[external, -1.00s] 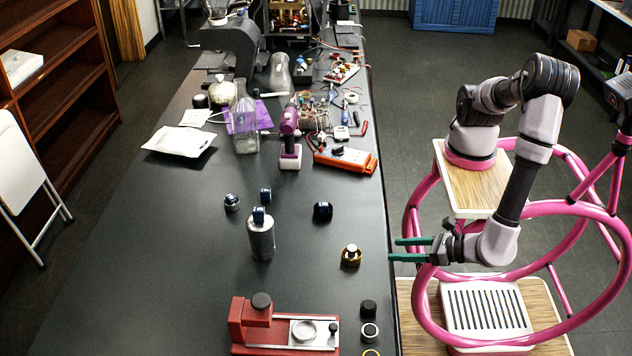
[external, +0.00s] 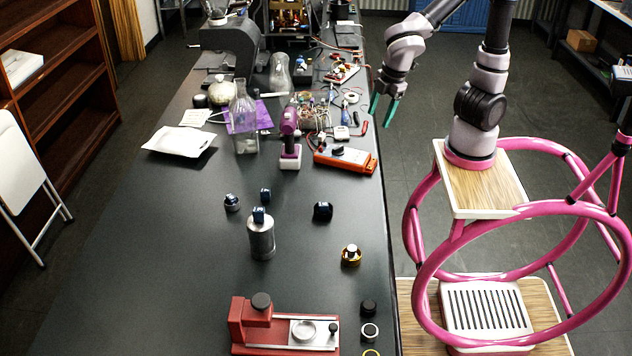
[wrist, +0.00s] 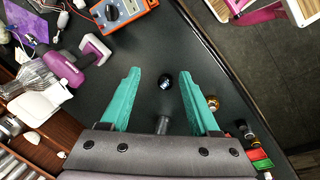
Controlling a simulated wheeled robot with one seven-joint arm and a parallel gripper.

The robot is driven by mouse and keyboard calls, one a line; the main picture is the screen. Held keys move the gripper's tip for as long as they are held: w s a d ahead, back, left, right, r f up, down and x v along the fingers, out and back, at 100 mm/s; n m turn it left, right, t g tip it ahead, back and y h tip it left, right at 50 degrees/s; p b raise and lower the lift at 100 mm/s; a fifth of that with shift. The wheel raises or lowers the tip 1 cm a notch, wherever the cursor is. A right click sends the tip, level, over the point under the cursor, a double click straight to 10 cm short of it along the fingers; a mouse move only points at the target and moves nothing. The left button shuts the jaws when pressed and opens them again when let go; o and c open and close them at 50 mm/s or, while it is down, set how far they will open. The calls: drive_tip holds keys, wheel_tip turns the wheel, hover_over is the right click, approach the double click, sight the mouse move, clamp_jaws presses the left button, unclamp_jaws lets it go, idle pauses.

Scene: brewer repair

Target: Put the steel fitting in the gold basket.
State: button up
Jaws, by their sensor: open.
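A small steel fitting (external: 232,203) with a dark blue top stands on the black bench, left of a tall steel cylinder (external: 260,240). I cannot make it out in the wrist view. A gold ring-shaped rim (external: 371,352), which looks like the gold basket, lies at the bottom edge of the external view, partly cut off. My gripper (external: 383,110) is open and empty, raised near the bench's right edge beyond the orange meter, far from both. Its green fingers show in the wrist view (wrist: 162,100) with nothing between them but bench and parts further off.
A gold fitting (external: 351,256) with a bright top, a dark one (external: 322,211) and another small blue-topped one (external: 265,195) stand nearby. Black (external: 368,308) and steel (external: 370,332) round parts sit beside a red device (external: 262,312). An orange meter (external: 345,161) and glassware crowd the back. The left front bench is clear.

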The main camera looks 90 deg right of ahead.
drive_tip(key=s+d+r+m+t+y, duration=0.3)
drive_tip(key=s+d+r+m+t, duration=0.2)
drive_tip(key=s+d+r+m, duration=0.3)
wheel_tip(320, 180, up, 2)
drive_tip(key=d+m, duration=0.1)
drive_tip(key=m, duration=0.3)
drive_tip(key=shift+d+y, duration=0.35)
drive_tip(key=shift+y, duration=0.05)
